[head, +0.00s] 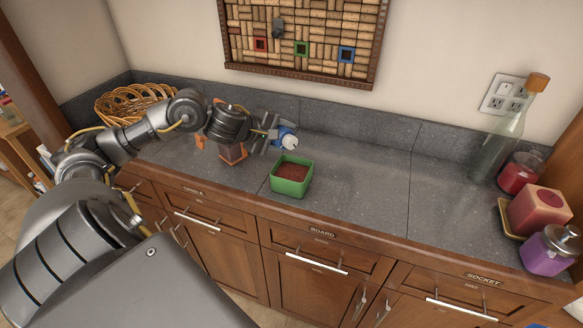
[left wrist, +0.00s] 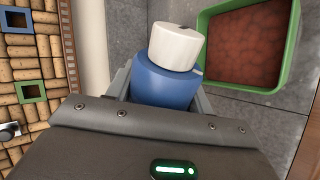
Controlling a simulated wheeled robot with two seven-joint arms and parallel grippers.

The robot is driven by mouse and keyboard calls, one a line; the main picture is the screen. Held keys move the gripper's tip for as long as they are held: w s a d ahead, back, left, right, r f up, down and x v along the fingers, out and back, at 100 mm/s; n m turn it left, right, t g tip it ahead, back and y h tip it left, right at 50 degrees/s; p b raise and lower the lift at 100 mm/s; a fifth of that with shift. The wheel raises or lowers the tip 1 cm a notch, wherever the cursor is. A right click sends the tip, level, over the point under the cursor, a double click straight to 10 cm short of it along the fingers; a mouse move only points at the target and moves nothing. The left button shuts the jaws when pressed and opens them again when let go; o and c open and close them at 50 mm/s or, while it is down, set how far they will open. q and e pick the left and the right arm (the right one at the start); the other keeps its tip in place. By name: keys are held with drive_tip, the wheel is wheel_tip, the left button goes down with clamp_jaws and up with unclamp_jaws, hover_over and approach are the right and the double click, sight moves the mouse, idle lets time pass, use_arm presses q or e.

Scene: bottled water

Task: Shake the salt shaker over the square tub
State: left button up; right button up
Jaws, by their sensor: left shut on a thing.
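The salt shaker (head: 287,139) has a blue body and a white cap. My left gripper (head: 272,139) is shut on its body and holds it tilted, cap toward the right, above the counter. The shaker also shows in the left wrist view (left wrist: 168,75), with its cap beside the tub's edge. The square tub (head: 289,188) is green with reddish-brown contents and stands on the counter just below and in front of the shaker. Its green wall shows at the upper right of the left wrist view (left wrist: 202,50). My right gripper is in neither view.
A wicker basket (head: 128,103) stands at the back left. An orange-brown object (head: 232,153) is behind my left arm. A cork board (head: 300,35) hangs on the wall. A glass bottle (head: 503,135), jars and a red block candle (head: 538,211) stand at the right. The counter's middle right is clear.

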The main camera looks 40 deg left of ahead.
use_arm(q)
drive_tip(key=shift+r, duration=0.15)
idle(0.6)
drive_tip(key=shift+f+m+y+b, duration=0.3)
drive_tip(key=shift+m+y+b, duration=0.35)
drive_tip(key=shift+b, duration=0.5)
idle(1.4)
drive_tip(key=shift+d+r+m+t+y, duration=0.15)
drive_tip(key=shift+r+m+t+y, duration=0.15)
drive_tip(key=shift+r+m+y, duration=0.2)
idle(2.0)
drive_tip(key=shift+s+d+f+m+y+b, duration=0.1)
drive_tip(key=shift+d+f+m+y+b, duration=0.1)
drive_tip(key=shift+f+m+y+b, duration=0.5)
idle(1.5)
